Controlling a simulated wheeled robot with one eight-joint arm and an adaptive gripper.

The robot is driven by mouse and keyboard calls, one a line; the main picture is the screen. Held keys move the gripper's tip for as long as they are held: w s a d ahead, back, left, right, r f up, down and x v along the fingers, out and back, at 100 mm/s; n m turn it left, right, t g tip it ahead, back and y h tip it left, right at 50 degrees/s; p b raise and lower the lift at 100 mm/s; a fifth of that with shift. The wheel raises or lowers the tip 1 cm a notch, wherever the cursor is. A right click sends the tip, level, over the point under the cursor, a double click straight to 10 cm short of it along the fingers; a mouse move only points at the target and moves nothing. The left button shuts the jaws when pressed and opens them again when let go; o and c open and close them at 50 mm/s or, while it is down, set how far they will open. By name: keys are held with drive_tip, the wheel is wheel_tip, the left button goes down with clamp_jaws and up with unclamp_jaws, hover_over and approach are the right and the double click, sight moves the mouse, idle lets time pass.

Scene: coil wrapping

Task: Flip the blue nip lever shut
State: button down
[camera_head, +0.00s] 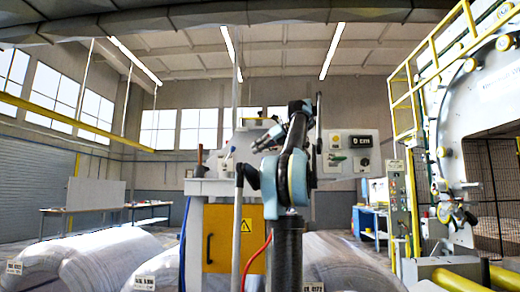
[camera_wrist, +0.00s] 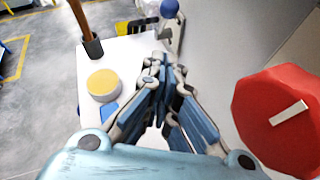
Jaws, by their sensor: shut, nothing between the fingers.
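The blue ball knob (camera_wrist: 169,8) of the nip lever shows at the top of the wrist view, on a pale metal arm beside a grey upright panel. My gripper (camera_wrist: 166,62) is shut and empty, with its fingertips just short of the lever, over the white tabletop. A gap seems to lie between fingertips and knob, but I cannot tell whether the fingers touch the lever's lower part.
A large red knob (camera_wrist: 282,120) with a white bar sticks out to the right of my gripper. A yellow-topped roll (camera_wrist: 103,85) and a dark cup (camera_wrist: 92,46) holding a brown stick stand left. The head view shows wrapped coils (camera_head: 95,262) and a yellow door (camera_head: 222,235).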

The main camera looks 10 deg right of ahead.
drive_tip(key=shift+w+a+f, duration=0.2)
drive_tip(key=shift+w+a, duration=1.2)
drive_tip(key=shift+a, duration=0.15)
drive_tip(key=shift+w+a+f, duration=0.15)
drive_tip(key=shift+w+a, duration=1.25)
drive_tip(key=shift+a, duration=0.15)
